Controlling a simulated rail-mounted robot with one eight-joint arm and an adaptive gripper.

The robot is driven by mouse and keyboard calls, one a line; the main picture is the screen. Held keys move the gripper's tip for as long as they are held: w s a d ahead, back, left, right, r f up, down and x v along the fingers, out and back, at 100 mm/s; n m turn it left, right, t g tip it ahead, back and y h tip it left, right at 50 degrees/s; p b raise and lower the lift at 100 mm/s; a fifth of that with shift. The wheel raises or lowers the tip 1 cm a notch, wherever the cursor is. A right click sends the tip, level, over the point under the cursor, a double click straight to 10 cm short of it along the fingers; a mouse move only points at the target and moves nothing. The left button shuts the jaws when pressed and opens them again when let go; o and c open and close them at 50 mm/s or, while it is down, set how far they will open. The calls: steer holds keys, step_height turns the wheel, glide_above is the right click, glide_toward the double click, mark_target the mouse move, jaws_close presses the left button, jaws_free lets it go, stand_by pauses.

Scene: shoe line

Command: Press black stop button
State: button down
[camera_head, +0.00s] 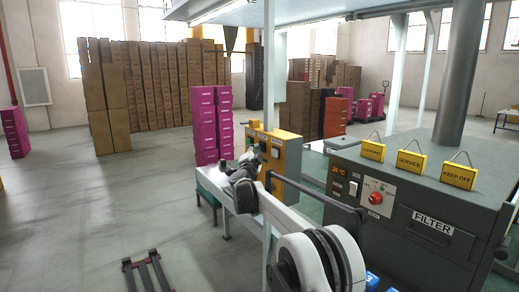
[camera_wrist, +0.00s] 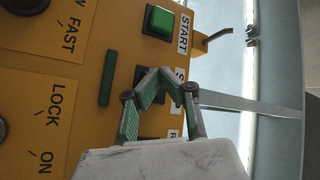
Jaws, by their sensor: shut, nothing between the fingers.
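In the wrist view, a yellow panel (camera_wrist: 80,60) carries a green button (camera_wrist: 158,22) labelled START. Below it, a black button (camera_wrist: 141,72) is mostly hidden behind my fingers; only the first letter "S" of its label shows. My gripper (camera_wrist: 172,80) is shut and empty, with its tips in front of this black button's right part. I cannot tell whether they touch it. Another dark button (camera_wrist: 152,122), with a label starting with "R", shows between the finger links. In the head view, the yellow box (camera_head: 285,150) stands behind my dark gripper (camera_head: 250,156).
A hook-like metal part (camera_wrist: 212,38) sticks out near START. In the head view, a grey filter machine (camera_head: 420,240) stands right of my arm. Open floor (camera_head: 100,210) lies left.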

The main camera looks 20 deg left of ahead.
steer(key=shift+s+a, duration=0.5)
steer(key=shift+s, duration=0.25)
steer(key=s+a, duration=0.1)
steer(key=s, duration=0.1)
steer(key=s+a+b, duration=0.1)
steer(key=s+a, duration=0.1)
steer(key=shift+b, duration=0.3)
stand_by(0.7)
